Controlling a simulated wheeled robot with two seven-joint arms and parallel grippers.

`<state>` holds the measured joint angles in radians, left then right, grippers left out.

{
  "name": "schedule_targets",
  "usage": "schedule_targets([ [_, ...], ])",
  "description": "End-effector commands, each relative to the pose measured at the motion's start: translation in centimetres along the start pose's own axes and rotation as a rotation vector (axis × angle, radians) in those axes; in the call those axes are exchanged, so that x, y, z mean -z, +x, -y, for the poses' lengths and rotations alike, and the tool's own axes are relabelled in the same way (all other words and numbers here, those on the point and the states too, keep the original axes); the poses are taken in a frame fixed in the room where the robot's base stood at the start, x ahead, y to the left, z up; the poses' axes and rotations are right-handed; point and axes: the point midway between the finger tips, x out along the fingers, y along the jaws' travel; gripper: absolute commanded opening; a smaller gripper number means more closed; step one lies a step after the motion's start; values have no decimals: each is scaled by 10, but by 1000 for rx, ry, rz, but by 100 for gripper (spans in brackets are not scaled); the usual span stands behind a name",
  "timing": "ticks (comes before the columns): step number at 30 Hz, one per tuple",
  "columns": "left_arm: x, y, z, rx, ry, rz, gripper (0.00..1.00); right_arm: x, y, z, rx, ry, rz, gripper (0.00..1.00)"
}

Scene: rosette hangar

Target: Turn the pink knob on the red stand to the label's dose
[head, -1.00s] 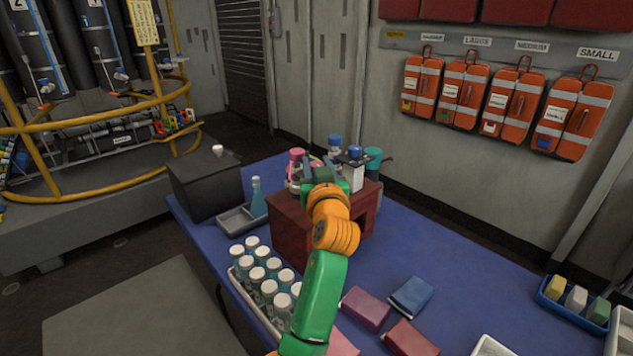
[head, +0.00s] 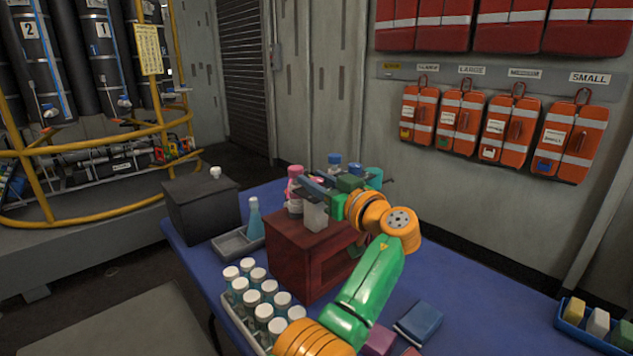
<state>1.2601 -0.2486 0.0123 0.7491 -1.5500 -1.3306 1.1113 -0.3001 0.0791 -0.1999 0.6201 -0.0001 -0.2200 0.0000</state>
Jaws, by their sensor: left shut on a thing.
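The red stand (head: 292,255) is a dark red box on the blue table, open at the side facing right. My left gripper (head: 317,184) is above its top, shut at the pink knob (head: 316,180). Only a small bit of the knob shows between the dark blue fingers. A pale block-like body (head: 315,217) stands below the fingers. A bottle with a pink cap (head: 294,171) stands just left of the gripper. The label's dose and the knob's setting cannot be read. My right gripper is not in view.
A blue-capped bottle (head: 334,159) and a teal-topped thing (head: 372,173) stand behind my gripper. White-capped vials (head: 263,310) stand in front of the stand. A grey tray (head: 232,247) with a blue flask (head: 255,222) and a dark box (head: 203,208) are left.

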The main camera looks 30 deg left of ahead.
Motion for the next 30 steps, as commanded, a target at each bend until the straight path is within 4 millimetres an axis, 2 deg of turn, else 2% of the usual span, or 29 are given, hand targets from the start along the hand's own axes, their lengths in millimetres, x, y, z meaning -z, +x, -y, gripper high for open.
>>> schedule_targets([
  [10, 1, 0, 0, 1, -2, -3, 0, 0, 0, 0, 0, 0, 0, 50],
  [11, 1, 0, 0, 1, -2, -3, 44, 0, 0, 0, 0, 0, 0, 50],
  [12, 1, 0, 0, 1, -2, -2, 55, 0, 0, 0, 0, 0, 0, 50],
  [14, 1, 0, 0, 1, -1, -2, 69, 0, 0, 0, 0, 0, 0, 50],
  [23, 0, -2, 0, 0, -1, -1, 69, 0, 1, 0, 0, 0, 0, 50],
  [30, -3, -50, -1, -1, -1, 0, 69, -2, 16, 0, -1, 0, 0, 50],
])
